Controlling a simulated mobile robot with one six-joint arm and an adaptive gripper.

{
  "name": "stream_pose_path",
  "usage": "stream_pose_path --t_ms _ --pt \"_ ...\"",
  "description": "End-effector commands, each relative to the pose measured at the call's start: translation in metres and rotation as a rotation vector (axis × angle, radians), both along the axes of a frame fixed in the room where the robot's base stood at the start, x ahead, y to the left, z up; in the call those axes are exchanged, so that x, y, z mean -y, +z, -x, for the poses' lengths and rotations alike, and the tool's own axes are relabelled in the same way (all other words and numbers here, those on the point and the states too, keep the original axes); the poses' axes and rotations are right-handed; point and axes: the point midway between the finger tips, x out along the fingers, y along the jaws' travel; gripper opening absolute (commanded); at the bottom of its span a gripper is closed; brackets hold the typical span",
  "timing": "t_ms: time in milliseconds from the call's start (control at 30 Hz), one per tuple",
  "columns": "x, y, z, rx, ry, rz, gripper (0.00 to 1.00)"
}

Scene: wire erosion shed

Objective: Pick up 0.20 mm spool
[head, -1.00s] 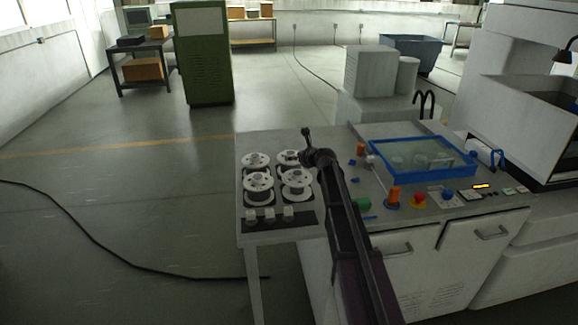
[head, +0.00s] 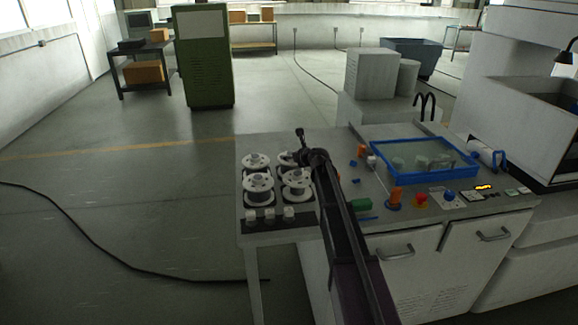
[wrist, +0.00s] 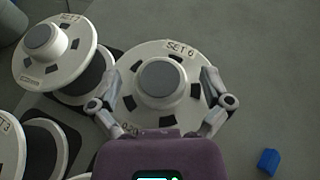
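A white spool (wrist: 185,105) marked "SET 6", with a grey hub, lies under my gripper in the wrist view. A second label near its lower edge is partly covered and reads roughly "0.20". My gripper (wrist: 159,84) is open, with one finger on each side of the hub, over or beside the flange. I cannot tell whether the fingers touch it. In the head view my gripper (head: 302,146) is at the back right spool (head: 286,160), which it partly hides. The other spools are at back left (head: 256,161), front left (head: 258,183) and front right (head: 296,178).
In the wrist view, neighbouring spools stand close at upper left (wrist: 45,65) and lower left (wrist: 20,145). A small blue block (wrist: 268,161) lies at right. Small pale blocks (head: 269,215) sit before the spools. A blue-framed tray (head: 425,178) occupies the right of the bench.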

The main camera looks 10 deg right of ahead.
Motion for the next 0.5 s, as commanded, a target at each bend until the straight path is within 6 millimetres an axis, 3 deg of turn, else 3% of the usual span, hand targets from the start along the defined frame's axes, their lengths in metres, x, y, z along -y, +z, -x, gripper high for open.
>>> stream_pose_path --t_ms 33,300,500 --pt "0.0002 0.0000 -0.0001 0.000 0.000 0.000 0.76" --pt "0.0005 0.0000 0.0000 0.000 0.000 0.000 0.00" --pt "0.0008 0.0004 -0.0003 0.001 -0.001 -0.001 0.00"
